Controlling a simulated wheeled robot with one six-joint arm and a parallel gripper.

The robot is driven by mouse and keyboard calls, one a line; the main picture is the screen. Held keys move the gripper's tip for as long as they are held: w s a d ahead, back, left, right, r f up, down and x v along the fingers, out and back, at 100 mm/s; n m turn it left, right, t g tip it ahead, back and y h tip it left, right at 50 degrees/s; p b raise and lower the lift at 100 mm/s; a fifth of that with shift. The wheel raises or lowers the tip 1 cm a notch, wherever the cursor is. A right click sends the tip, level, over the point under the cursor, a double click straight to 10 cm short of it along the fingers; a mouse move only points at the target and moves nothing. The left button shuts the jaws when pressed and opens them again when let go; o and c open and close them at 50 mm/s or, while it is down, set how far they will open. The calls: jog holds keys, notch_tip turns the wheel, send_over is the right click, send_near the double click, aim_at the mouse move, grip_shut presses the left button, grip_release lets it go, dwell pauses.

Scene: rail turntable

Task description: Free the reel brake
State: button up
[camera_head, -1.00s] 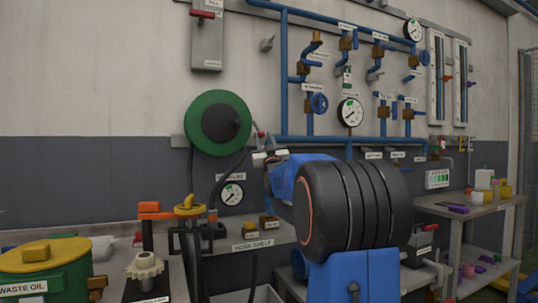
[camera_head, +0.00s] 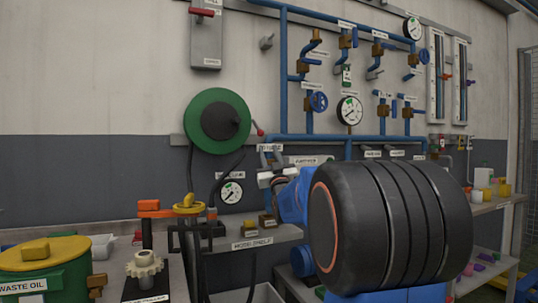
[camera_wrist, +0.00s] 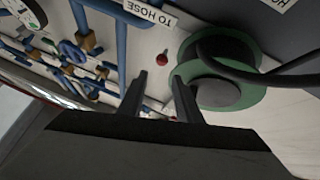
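The hose reel (camera_head: 218,121) is a green disc with a dark hub on the wall. It also shows on the right of the wrist view (camera_wrist: 245,85). A short lever with a red knob (camera_head: 260,132), likely the brake, sticks out at its right edge. The red knob (camera_wrist: 162,57) also shows in the wrist view, left of the reel and beyond my fingertips. My gripper (camera_head: 270,168) is below and right of the knob, apart from it. In the wrist view my gripper (camera_wrist: 158,76) has its fingers spread with nothing held between them.
Blue pipes (camera_head: 283,80) with valves and gauges cover the wall to the right. A grey box with a red lever (camera_head: 205,35) is above the reel. A shelf (camera_head: 255,240) runs below. A yellow-lidded waste oil drum (camera_head: 42,262) stands front left.

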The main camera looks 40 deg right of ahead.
jog(key=shift+r, duration=0.1)
jog(key=c, duration=0.5)
jog(key=d+r+g, duration=0.1)
jog(key=d+r, duration=0.1)
jog(key=w+d+r+m+g+h, duration=0.1)
jog(key=r+g, duration=0.1)
jog(key=w+d+r+m+g, duration=0.1)
jog(key=d+r, duration=0.1)
jog(key=shift+w+d+r+h, duration=0.2)
jog(key=shift+d+r+h, duration=0.1)
jog(key=shift+h, duration=0.1)
grip_shut()
jog(key=s+a+r+n+g+y, duration=0.1)
jog(key=s+a+r+g+y, duration=0.25)
jog(key=r, duration=0.25)
jog(key=s+a+r+n+g+y, duration=0.1)
jog(key=s+a+r+g+y, duration=0.15)
jog(key=a+r, duration=0.2)
send_near(259, 129)
jog(key=x, duration=0.4)
jog(key=shift+w+d+f, duration=0.1)
jog(key=shift+d, duration=0.1)
